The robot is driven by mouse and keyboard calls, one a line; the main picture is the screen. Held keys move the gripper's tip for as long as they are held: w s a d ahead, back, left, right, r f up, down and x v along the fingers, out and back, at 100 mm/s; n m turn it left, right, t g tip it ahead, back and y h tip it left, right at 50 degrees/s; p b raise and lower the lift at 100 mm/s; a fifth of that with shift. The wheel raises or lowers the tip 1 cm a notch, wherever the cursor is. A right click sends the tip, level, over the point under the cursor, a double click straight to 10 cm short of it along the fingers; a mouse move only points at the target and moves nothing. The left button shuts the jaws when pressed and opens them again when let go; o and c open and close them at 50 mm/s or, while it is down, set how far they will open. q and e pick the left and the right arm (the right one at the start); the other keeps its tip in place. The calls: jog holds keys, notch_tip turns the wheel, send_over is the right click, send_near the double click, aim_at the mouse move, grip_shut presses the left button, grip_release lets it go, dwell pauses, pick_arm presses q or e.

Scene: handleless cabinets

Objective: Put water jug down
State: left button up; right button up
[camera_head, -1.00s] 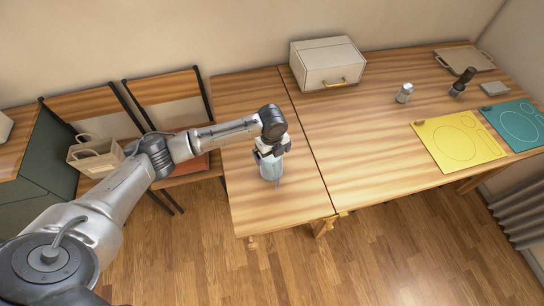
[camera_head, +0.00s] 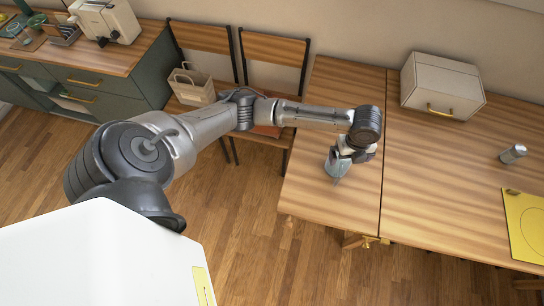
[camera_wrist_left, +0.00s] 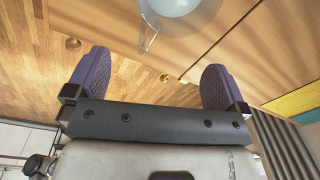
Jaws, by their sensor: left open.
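The water jug (camera_head: 335,166), pale blue and see-through, stands on the left end of the wooden table (camera_head: 310,190), partly hidden by my left gripper (camera_head: 350,154). In the left wrist view the jug (camera_wrist_left: 182,8) shows at the top edge, cut off by the frame, with a clear spout or handle part sticking out. My left gripper (camera_wrist_left: 155,85) is open there, its two purple fingers wide apart with nothing between them. The jug lies beyond the fingertips, apart from them. My right gripper is not in view.
A white box with a gold handle (camera_head: 440,86) stands at the back of the table. A shaker (camera_head: 512,154) and a yellow mat (camera_head: 526,222) are to the right. Two chairs, one with a basket (camera_head: 192,88), stand left of the table. The table's middle is clear.

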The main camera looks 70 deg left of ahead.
pick_arm(q)
jog(key=s+d+f+n+t+h, duration=0.2)
jog(key=s+d+f+n, duration=0.45)
jog(key=s+d, duration=0.55)
jog(key=s+a+n+y, duration=0.1)
jog(key=s+a+n, duration=0.1)
jog(key=s+n, duration=0.4)
jog(key=s+a+r+n+t+y, duration=0.1)
jog(key=s+a+n, duration=0.2)
jog(key=s+n, duration=0.3)
jog(key=s, duration=0.4)
jog(key=shift+s+a+r, duration=0.15)
jog(key=shift+s+r, duration=0.05)
jog(key=shift+s, duration=0.05)
jog(key=shift+n, duration=0.25)
jog(key=shift+r, duration=0.1)
notch_tip(320, 180, up, 28)
jog(key=p, duration=2.8)
jog(key=shift+r, duration=0.2)
